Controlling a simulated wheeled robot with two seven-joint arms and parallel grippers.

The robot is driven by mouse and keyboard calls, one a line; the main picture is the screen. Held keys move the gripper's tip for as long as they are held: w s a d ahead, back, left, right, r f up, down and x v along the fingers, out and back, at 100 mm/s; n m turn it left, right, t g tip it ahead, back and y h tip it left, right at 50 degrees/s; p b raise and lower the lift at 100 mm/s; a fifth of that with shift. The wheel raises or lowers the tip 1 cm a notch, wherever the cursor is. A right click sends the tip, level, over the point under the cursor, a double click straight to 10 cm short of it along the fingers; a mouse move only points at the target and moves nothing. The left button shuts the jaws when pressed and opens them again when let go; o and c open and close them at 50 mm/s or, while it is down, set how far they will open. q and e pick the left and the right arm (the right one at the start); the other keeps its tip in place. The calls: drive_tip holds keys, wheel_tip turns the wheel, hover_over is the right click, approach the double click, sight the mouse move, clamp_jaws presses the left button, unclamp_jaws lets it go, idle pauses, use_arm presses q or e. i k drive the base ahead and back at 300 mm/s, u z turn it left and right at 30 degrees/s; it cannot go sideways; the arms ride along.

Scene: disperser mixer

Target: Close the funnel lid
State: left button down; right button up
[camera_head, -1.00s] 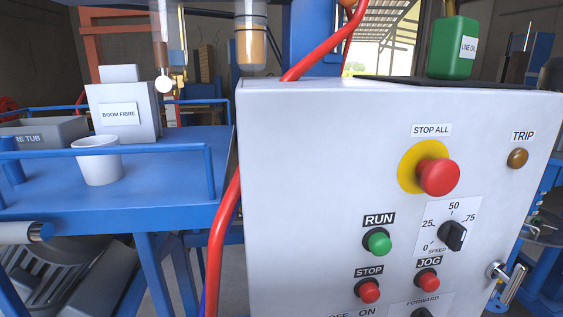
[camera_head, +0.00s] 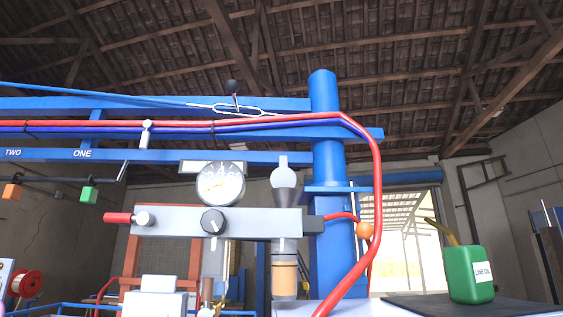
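A small grey funnel-like cup (camera_head: 283,194) stands on top of the grey block (camera_head: 240,221) of the air-line unit, near the middle of the view. A pale rounded piece (camera_head: 283,171) rises above the cup with a narrow upper end. It may be the lid standing up, but I cannot tell the hinge or the exact gap. Below the block hangs a bowl with amber contents (camera_head: 284,275). Neither of my grippers shows in the view.
A round gauge (camera_head: 220,184) and a black knob (camera_head: 213,221) sit left of the funnel, with a red handle (camera_head: 118,218). A blue post (camera_head: 328,150) and red hose (camera_head: 376,200) stand right. A green oil can (camera_head: 470,273) stands at lower right.

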sight(283, 176)
drive_tip(key=z, duration=0.05)
drive_tip(key=k, duration=0.35)
drive_tip(key=u, duration=3.35)
drive_tip(key=k, duration=1.5)
drive_tip(key=z, duration=2.05)
